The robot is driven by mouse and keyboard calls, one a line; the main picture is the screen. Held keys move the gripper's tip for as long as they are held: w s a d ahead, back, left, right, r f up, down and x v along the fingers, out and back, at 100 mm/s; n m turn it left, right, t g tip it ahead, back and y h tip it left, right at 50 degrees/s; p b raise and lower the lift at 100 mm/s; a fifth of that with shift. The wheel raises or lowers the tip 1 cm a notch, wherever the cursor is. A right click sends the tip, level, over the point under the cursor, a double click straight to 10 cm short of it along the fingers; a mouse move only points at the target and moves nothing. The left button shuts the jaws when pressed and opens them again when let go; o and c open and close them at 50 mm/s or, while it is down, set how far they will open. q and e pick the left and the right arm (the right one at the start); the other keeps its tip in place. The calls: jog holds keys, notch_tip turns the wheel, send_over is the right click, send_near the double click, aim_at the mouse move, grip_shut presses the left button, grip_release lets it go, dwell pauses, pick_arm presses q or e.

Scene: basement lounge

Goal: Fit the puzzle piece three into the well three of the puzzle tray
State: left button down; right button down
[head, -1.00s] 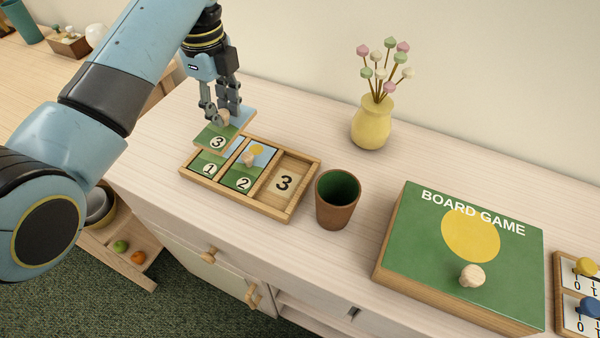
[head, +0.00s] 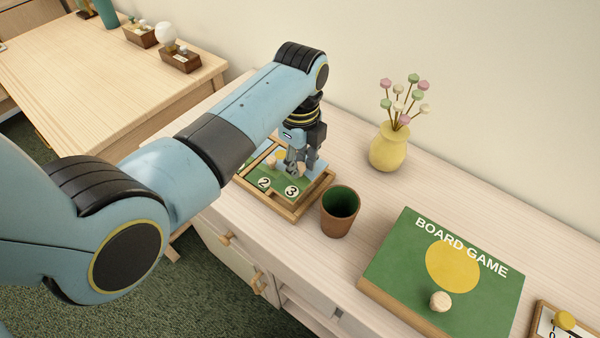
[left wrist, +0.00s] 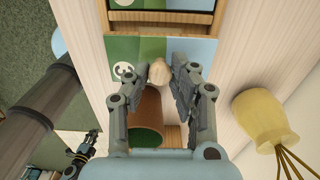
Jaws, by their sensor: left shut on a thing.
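Puzzle piece three (head: 294,188) is a flat green and blue tile with a round 3 and a pale knob (left wrist: 160,72). My left gripper (head: 297,167) is shut on that knob. It holds the piece over the right end of the wooden puzzle tray (head: 285,211), where well three lies mostly hidden beneath the piece. In the left wrist view, the piece covers the tray's near edge and looks raised; the exact gap cannot be told. Piece two (head: 265,182) sits in the middle well. My arm hides most of piece one.
A brown cup (head: 339,214) with a green inside stands close to the tray's right end. A yellow vase (head: 389,148) with flowers stands behind. A board game box (head: 400,271) lies to the right. The cabinet top between vase and box is clear.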

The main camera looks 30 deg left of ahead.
aim_at(299, 165)
pick_arm(q)
jog(key=shift+f, duration=1.85)
jog(key=shift+f, duration=0.1)
jog(key=c, duration=1.1)
grip_release()
jog(key=shift+r, duration=0.3)
notch_tip(299, 165, up, 12)
jog(key=shift+f, duration=0.15)
